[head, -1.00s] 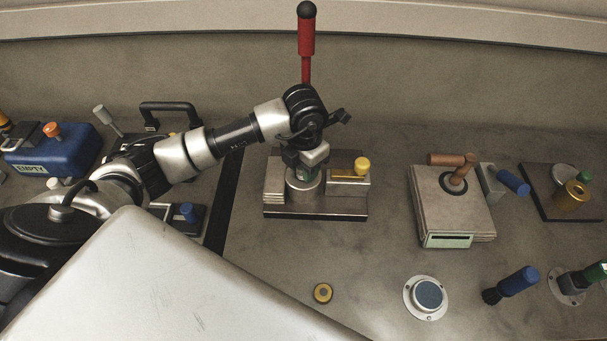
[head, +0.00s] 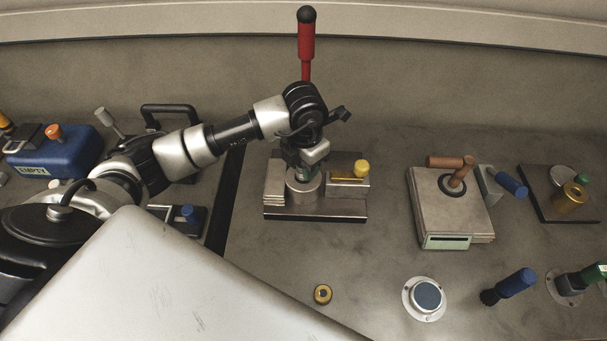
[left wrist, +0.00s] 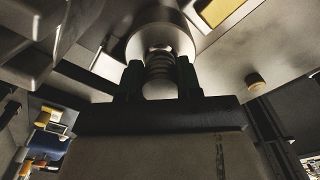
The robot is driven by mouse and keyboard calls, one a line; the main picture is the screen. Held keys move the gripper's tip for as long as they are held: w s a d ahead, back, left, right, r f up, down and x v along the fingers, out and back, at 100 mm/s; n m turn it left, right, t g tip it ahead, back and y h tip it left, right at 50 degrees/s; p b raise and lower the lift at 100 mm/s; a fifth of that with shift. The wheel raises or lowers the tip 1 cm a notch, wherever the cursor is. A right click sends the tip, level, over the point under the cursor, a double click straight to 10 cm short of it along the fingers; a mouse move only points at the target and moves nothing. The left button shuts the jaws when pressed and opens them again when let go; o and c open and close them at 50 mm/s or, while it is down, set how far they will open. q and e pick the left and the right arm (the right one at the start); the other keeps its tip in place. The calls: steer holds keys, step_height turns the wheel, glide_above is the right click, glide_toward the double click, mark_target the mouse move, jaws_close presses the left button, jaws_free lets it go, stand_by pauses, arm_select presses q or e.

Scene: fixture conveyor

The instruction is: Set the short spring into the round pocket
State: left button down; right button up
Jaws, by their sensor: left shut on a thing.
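My left gripper (head: 304,173) is over the fixture block, with its fingers pointing down. In the left wrist view its two dark fingers (left wrist: 158,80) are shut on a coiled metal spring (left wrist: 158,64). The round pocket is the opening of a grey metal cylinder (head: 304,193) on the fixture. In the left wrist view the cylinder (left wrist: 140,42) is just beyond the spring, in line with it. I cannot tell whether the spring's far end is inside the opening. The fingers mostly hide the spring in the head view. My right gripper is not in view.
A red lever (head: 306,45) stands behind my wrist. A yellow knob (head: 362,168) is right of the cylinder on the same fixture. Farther right are a block with a brown handle (head: 450,162) and a brass cylinder (head: 570,198). A brass ring (head: 323,294) lies in front, with bare table around it.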

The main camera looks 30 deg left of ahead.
arm_select(q)
steer(key=shift+f, duration=0.25)
steer(key=shift+f+b, duration=0.65)
steer(key=shift+b, duration=0.15)
steer(key=shift+r, duration=0.1)
steer(key=c, duration=0.7)
jaws_free()
step_height(320, 180, up, 10)
steer(key=shift+f+b, duration=0.1)
steer(key=shift+b, duration=0.75)
steer(key=shift+r, duration=0.55)
